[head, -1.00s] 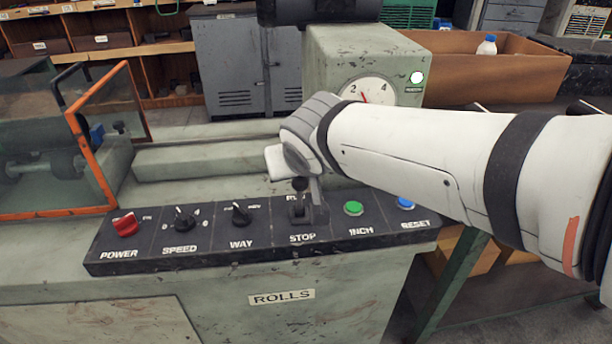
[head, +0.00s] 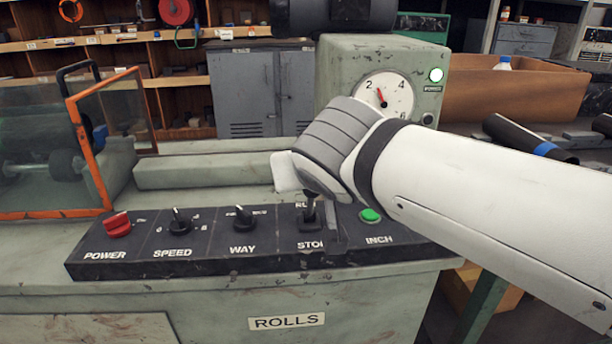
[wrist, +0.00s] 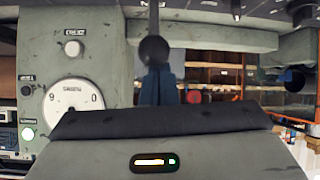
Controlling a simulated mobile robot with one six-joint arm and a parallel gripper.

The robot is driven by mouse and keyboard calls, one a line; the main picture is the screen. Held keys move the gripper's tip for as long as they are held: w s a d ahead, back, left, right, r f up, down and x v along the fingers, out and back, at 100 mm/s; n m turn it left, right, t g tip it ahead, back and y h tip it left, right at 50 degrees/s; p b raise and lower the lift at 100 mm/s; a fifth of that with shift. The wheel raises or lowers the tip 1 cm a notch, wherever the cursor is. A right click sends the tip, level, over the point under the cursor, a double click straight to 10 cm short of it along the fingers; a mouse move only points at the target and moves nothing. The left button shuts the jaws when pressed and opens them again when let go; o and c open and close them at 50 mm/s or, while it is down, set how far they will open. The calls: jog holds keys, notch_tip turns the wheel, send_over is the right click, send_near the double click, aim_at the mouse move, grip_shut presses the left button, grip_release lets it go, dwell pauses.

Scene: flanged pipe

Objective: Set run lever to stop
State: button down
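The run lever (head: 311,208) is a dark stick on the black control panel, between a partly covered RUN label above and a STOP label below. It looks roughly upright; I cannot tell which setting it is in. The wrist view, upside down, shows a dark ball knob (wrist: 153,50) on a thin stem, likely the lever's. My gripper (head: 333,220) hangs at the lever, with a grey finger-like part just right of it. My white and grey wrist hides most of it. I cannot tell whether it is open or touching the lever.
The red POWER switch (head: 118,225), SPEED knob (head: 180,220) and WAY knob (head: 243,217) are left of the lever. The green INCH button (head: 370,215) is close on the right. The gauge box (head: 345,65) with a lit lamp (head: 436,75) stands behind. An orange-framed guard (head: 90,150) is at left.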

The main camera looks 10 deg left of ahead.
jog(key=shift+f, duration=0.15)
jog(key=w+a+r+p, duration=0.2)
jog(key=w+r, duration=0.1)
jog(key=p+v, duration=0.1)
jog(key=v, duration=0.9)
jog(key=shift+w+d, duration=0.1)
jog(key=shift+d, duration=0.05)
